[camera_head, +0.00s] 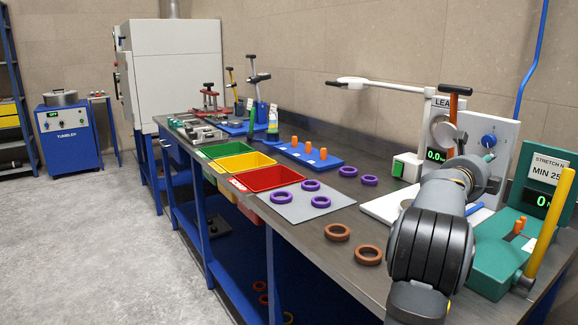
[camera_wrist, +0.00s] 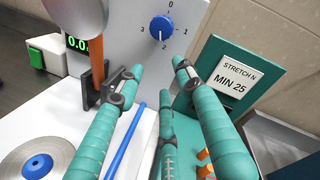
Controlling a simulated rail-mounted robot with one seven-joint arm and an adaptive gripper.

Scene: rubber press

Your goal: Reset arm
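My arm reaches over the right end of the bench in the head view, its wrist in front of the leak tester (camera_head: 489,145). Nothing is between the fingertips. They point toward the tester's white panel with the blue knob (camera_wrist: 162,28). The left finger is close to the orange-handled lever (camera_wrist: 97,68); contact cannot be told. In the head view the arm hides most of the gripper.
The green stretch tester (camera_head: 548,187) stands close on the right, with a yellow lever (camera_head: 549,225). A blue rod (camera_wrist: 127,141) lies below the fingers. Brown rings (camera_head: 337,232) and purple rings (camera_head: 321,202) lie left of my arm, near coloured bins (camera_head: 268,178).

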